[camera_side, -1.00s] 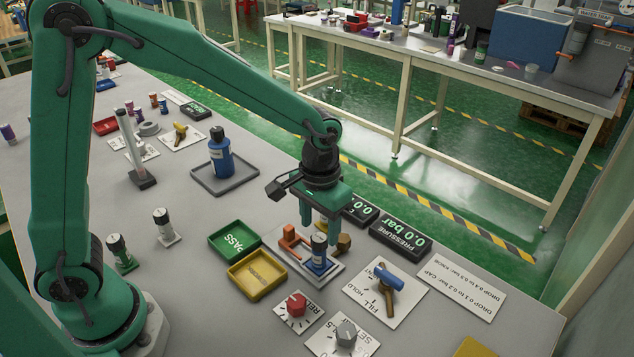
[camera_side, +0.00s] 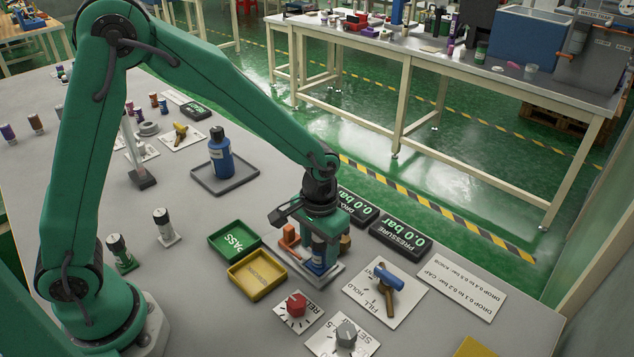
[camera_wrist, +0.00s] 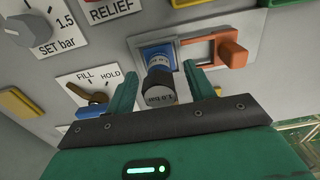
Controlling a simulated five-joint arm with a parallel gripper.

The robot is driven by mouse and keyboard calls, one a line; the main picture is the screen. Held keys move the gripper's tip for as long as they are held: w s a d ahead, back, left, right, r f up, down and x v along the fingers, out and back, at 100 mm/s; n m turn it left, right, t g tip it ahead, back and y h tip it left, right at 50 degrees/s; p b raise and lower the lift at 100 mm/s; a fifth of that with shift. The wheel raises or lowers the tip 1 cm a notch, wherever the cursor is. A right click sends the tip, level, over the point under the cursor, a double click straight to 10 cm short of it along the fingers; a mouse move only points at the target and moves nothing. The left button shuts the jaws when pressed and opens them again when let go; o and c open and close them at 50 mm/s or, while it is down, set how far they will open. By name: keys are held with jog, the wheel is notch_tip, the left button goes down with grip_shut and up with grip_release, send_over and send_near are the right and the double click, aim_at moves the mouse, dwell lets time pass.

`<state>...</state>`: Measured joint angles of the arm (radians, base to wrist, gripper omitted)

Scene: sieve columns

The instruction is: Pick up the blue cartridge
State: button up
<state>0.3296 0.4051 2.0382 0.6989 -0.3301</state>
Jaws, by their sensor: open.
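The blue cartridge (camera_side: 319,257) with a dark cap stands upright in a grey fixture (camera_side: 333,275) with an orange clamp piece (camera_side: 290,237) beside it. My gripper (camera_side: 320,255) is open and lowered over the cartridge, pointing down. In the wrist view the cartridge's blue body (camera_wrist: 158,58) and dark cap (camera_wrist: 160,88) sit between my two green fingers (camera_wrist: 163,85), with a gap showing on each side. In the side view my fingers partly hide the cartridge.
A green PASS tray (camera_side: 234,238) and a yellow tray (camera_side: 257,275) lie to the left. A panel with a blue-handled valve (camera_side: 376,277) is at right, and a red relief knob (camera_side: 296,304) in front. Pressure displays (camera_side: 401,236) stand close behind.

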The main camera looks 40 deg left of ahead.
dwell(0.4)
grip_shut()
jog(key=shift+r, duration=0.15)
jog(key=shift+r, duration=0.35)
notch_tip(320, 180, up, 3)
jog(key=shift+r, duration=0.1)
jog(key=s+d+r, duration=0.7)
jog(key=s, duration=0.2)
jog(key=shift+d, duration=0.3)
